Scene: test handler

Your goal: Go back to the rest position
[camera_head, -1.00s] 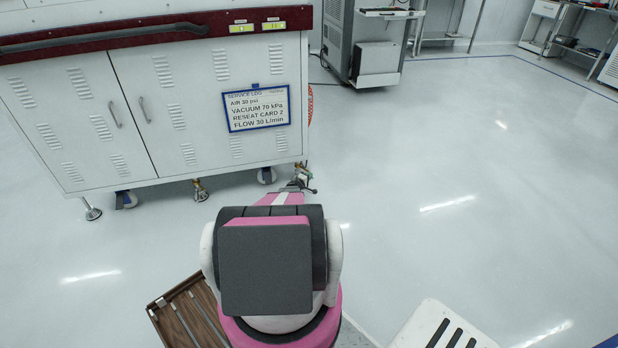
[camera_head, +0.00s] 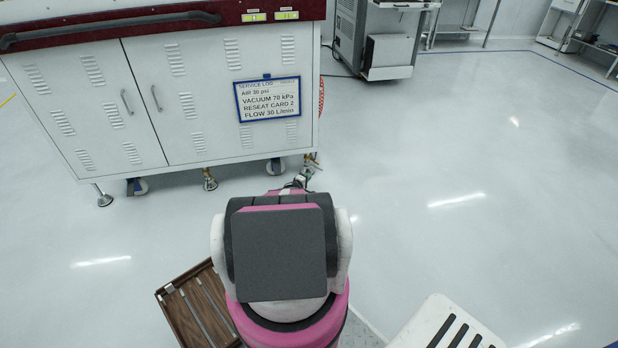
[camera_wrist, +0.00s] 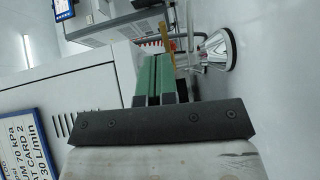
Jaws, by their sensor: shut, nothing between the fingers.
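My gripper (camera_wrist: 155,70) shows in the wrist view with its two green-padded fingers side by side and closed. Nothing is held between them. In the head view my pink, white and black arm extends forward from the bottom centre towards the cabinet. Its upper links hide most of the far end, so the fingers cannot be made out clearly there.
A white cabinet (camera_head: 205,130) with vents and a service log sign (camera_head: 268,99) stands ahead left on feet (camera_head: 105,199) and casters. A grey machine (camera_head: 389,50) stands behind. A brown slatted tray (camera_head: 182,318) lies lower left. Open floor (camera_head: 450,150) is to the right.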

